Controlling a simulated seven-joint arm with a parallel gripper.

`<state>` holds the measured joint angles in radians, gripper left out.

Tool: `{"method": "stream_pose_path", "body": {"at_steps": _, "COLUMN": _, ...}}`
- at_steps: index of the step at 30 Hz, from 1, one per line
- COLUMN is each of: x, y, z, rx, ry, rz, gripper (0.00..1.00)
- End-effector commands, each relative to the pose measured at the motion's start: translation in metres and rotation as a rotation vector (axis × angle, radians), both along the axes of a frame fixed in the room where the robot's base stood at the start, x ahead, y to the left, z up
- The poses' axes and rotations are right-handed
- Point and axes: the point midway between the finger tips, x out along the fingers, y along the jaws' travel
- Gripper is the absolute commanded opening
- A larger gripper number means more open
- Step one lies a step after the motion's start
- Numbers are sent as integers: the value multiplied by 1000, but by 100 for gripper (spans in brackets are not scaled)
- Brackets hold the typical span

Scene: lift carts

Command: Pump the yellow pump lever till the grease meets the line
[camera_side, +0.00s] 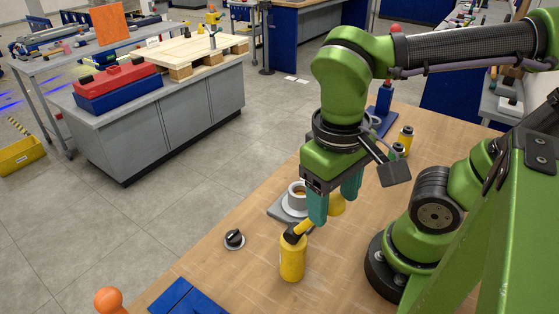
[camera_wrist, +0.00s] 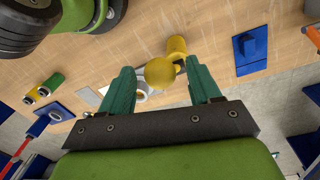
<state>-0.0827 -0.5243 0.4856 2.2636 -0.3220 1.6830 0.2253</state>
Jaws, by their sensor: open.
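The yellow pump (camera_side: 292,260) stands on the wooden table in the side view, and its body shows at the top in the wrist view (camera_wrist: 177,46). Its lever slants up to the right to a round yellow knob (camera_side: 337,205), large in the wrist view (camera_wrist: 159,73). My gripper (camera_side: 334,210) points down with its green fingers apart, one on each side of the knob. Gaps show between knob and fingers in the wrist view (camera_wrist: 160,67). A grey cup (camera_side: 296,196) on a grey plate holds something yellowish, partly hidden behind my finger. I cannot make out the line.
A black knob on a pale disc (camera_side: 234,239) lies left of the pump. Blue plates (camera_side: 183,299) and an orange ball (camera_side: 108,300) are at the front edge. Small yellow-and-black items (camera_side: 405,140) and a blue block (camera_side: 384,97) stand behind my gripper. Bare table lies right of the pump.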

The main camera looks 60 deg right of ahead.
Motion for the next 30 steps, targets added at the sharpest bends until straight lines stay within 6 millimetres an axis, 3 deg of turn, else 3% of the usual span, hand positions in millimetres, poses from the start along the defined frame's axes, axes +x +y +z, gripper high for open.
{"method": "stream_pose_path", "body": {"at_steps": 7, "x": -1, "y": -2, "z": -31, "rx": -1, "ry": 2, "rz": 0, "gripper": 62}}
{"method": "stream_pose_path", "body": {"at_steps": 18, "x": -1, "y": -2, "z": -37, "rx": 0, "ry": 0, "rz": 0, "gripper": 62}}
{"method": "stream_pose_path", "body": {"at_steps": 30, "x": -1, "y": -2, "z": -37, "rx": 0, "ry": 0, "rz": 0, "gripper": 3}}
